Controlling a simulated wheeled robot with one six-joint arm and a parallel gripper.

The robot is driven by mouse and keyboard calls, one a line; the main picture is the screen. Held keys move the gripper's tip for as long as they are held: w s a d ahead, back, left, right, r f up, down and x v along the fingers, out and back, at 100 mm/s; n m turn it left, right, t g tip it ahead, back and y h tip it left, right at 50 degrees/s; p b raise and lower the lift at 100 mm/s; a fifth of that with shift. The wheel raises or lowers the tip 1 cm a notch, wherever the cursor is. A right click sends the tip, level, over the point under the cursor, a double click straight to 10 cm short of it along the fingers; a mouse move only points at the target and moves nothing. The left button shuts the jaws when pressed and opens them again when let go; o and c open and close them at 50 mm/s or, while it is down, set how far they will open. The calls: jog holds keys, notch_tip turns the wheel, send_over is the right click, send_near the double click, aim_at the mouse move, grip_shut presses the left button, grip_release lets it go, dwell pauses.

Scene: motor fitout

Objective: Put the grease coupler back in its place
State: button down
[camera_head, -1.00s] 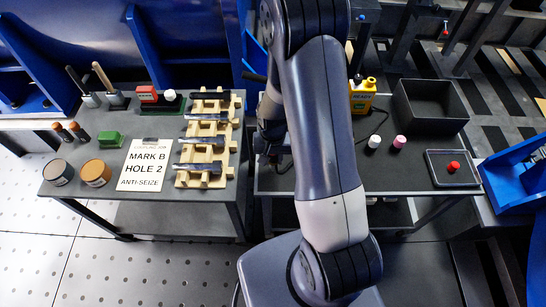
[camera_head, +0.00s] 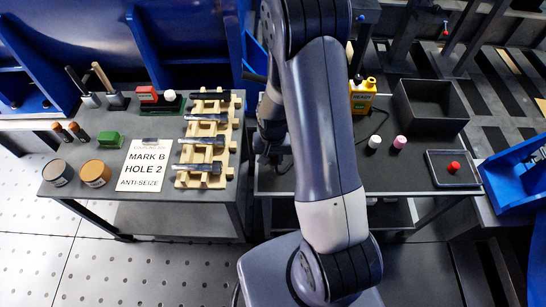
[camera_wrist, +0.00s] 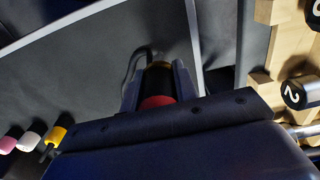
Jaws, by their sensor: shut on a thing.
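In the wrist view my gripper (camera_wrist: 158,92) is shut on a short cylindrical piece, the grease coupler (camera_wrist: 159,80) by its look. It has a black body, a red band near my palm and a brass-coloured end. A dark hose or cord curves beside its far end. The coupler is held over the dark table top; I cannot tell whether it touches it. In the head view my gripper (camera_head: 268,148) is at the left edge of the right table, partly behind my arm, and the coupler cannot be made out. Its place is not clearly identifiable.

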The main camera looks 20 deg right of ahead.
aim_at(273, 163)
jog(key=shift+f+b, duration=1.6)
jog(key=c, duration=1)
grip_release()
jog(key=shift+c, duration=0.2)
jog(key=shift+r, duration=0.1)
notch_tip(273, 163, up, 11)
jog(key=shift+f+p, duration=0.15)
jog(key=shift+p, duration=0.65)
jog(key=shift+f, duration=0.15)
